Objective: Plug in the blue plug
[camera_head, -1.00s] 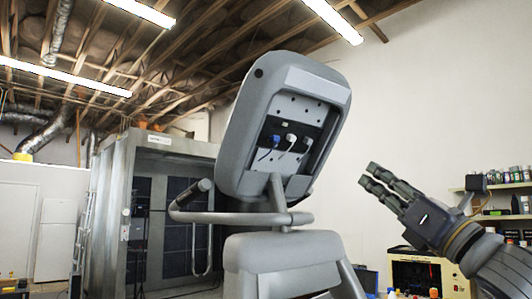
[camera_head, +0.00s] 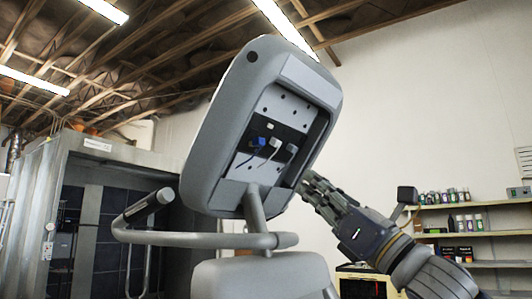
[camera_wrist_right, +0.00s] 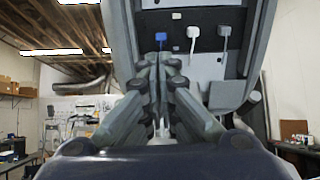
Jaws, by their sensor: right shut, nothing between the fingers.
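The blue plug (camera_head: 261,141) sits in the open recess in the back of the elliptical's grey console (camera_head: 219,118), with a dark cable hanging below it. Two paler plugs are to its right, a white one (camera_head: 276,142) and a grey-white one (camera_head: 291,148). My right gripper (camera_head: 308,181) is at the lower right edge of the console, its fingers shut and empty. In the right wrist view the blue plug (camera_wrist_right: 160,37) shows just above my fingertips, apart from them as far as I can tell. My left gripper is not in view.
The elliptical's grey handlebar (camera_head: 200,239) runs below the console, and its post (camera_head: 256,215) rises to it. Shelves with bottles (camera_head: 470,228) stand along the right wall. A large metal booth (camera_head: 95,190) is behind at left.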

